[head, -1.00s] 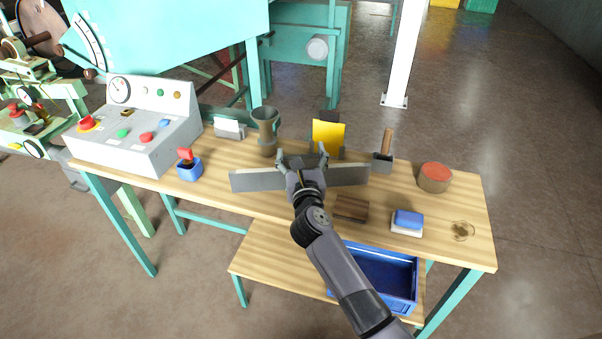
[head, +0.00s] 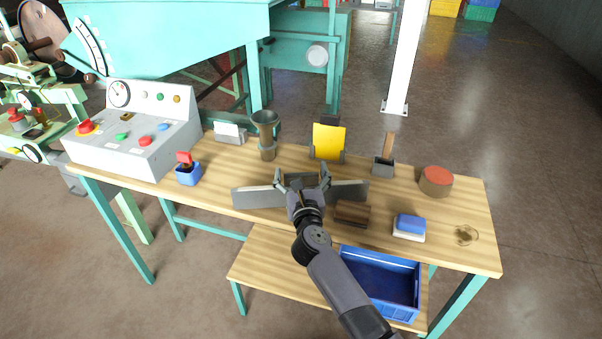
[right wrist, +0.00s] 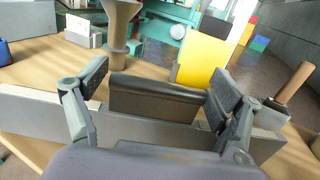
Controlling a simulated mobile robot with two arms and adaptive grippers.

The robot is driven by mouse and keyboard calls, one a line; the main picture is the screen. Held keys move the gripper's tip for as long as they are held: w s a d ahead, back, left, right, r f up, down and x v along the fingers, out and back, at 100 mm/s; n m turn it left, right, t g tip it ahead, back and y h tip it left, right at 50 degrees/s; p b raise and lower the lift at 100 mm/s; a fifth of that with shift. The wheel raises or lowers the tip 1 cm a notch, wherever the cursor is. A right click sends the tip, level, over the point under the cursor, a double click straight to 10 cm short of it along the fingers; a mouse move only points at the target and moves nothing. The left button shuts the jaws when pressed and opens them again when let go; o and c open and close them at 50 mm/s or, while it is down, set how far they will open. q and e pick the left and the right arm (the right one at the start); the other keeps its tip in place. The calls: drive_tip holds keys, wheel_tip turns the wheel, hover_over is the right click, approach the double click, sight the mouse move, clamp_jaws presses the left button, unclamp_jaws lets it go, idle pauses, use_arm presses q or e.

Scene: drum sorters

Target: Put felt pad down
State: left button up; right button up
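The felt pad seems to be the long grey slab (head: 257,197) with a dark block on its middle. In the right wrist view the slab (right wrist: 35,117) runs across the picture, and the dark block (right wrist: 155,102) fills the space between the fingers. My right gripper (head: 303,178) is shut on this block, one finger at each end; it also shows in the right wrist view (right wrist: 155,95). The slab is near the table top; I cannot tell whether it touches. My left gripper is not in view.
The wooden table (head: 225,165) also holds a brown block (head: 352,212), blue-and-white block (head: 409,228), yellow plate in a stand (head: 328,140), funnel (head: 266,135), grey holder (head: 382,167), red-topped drum (head: 436,180) and blue cup (head: 188,174). A blue crate (head: 380,283) sits on the lower shelf.

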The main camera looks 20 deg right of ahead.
drive_tip(key=shift+o, duration=0.5)
drive_tip(key=shift+r, duration=0.15)
drive_tip(key=v, duration=1.2)
drive_tip(key=s+a+f+n+g+y, duration=0.15)
drive_tip(key=s+f+n, duration=0.25)
drive_tip(key=f+n, duration=0.6)
drive_tip(key=s+f+n+g+y, duration=0.25)
drive_tip(key=f+n, duration=0.35)
drive_tip(key=f, duration=0.7)
drive_tip(key=s+a+f+n+g+y, duration=0.15)
drive_tip(key=s+f+n, duration=0.25)
drive_tip(key=f+n, duration=0.6)
drive_tip(key=s+d+f+n+g, duration=0.2)
drive_tip(key=s+f+n+g, duration=0.15)
drive_tip(key=s+f, duration=0.55)
drive_tip(key=s+d+f+n+g, duration=0.2)
drive_tip(key=s+f+n+g, duration=0.15)
drive_tip(key=s+f, duration=0.6)
drive_tip(key=s+d+f+n+g+h, duration=0.1)
drive_tip(key=s+d+f+n+g, duration=0.1)
drive_tip(key=s, duration=0.7)
drive_tip(key=s+d+f+n+g, duration=0.2)
drive_tip(key=s+d+f+n, duration=0.2)
drive_tip(key=s, duration=0.5)
drive_tip(key=shift+s+n+h, duration=0.35)
drive_tip(key=shift+s+n, duration=0.05)
drive_tip(key=shift+n, duration=0.5)
